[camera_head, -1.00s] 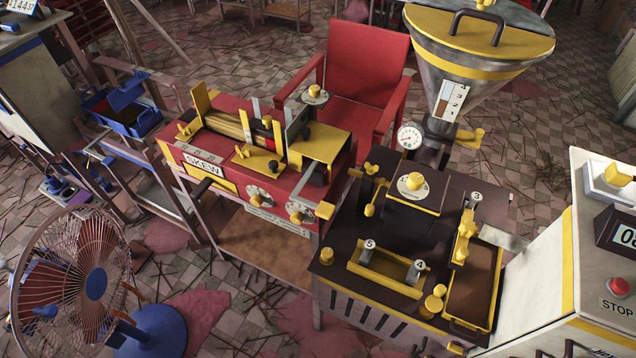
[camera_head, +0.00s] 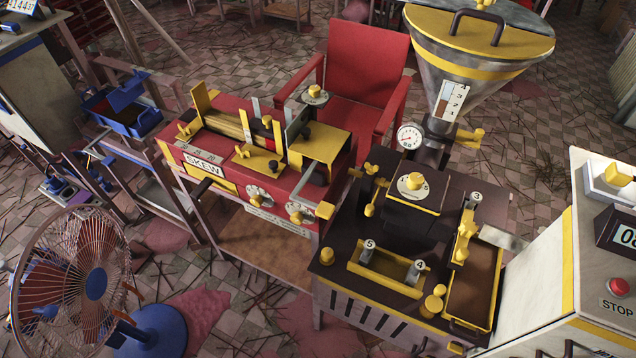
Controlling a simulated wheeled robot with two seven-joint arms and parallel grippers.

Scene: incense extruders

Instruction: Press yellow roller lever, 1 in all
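Several yellow levers and knobs show, and I cannot tell for sure which one is the roller lever. The red SKEW machine (camera_head: 240,165) has a flat upright yellow piece (camera_head: 200,98) at its left end. A yellow-tipped handle (camera_head: 325,210) sticks out at its front right corner. The dark extruder (camera_head: 340,235) on the right has a yellow lever (camera_head: 371,196) on its left side. A yellow upright part (camera_head: 465,236) stands beside its tray on the right. Neither of my grippers is in view, and nothing touches these parts.
A red chair (camera_head: 367,70) stands behind the machines. A steel hopper (camera_head: 475,75) rises over the extruder. A white control box (camera_head: 560,260) with a red STOP button (camera_head: 618,287) is at right. A blue-based fan (camera_head: 155,330) stands front left. Loose sticks litter the tiled floor.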

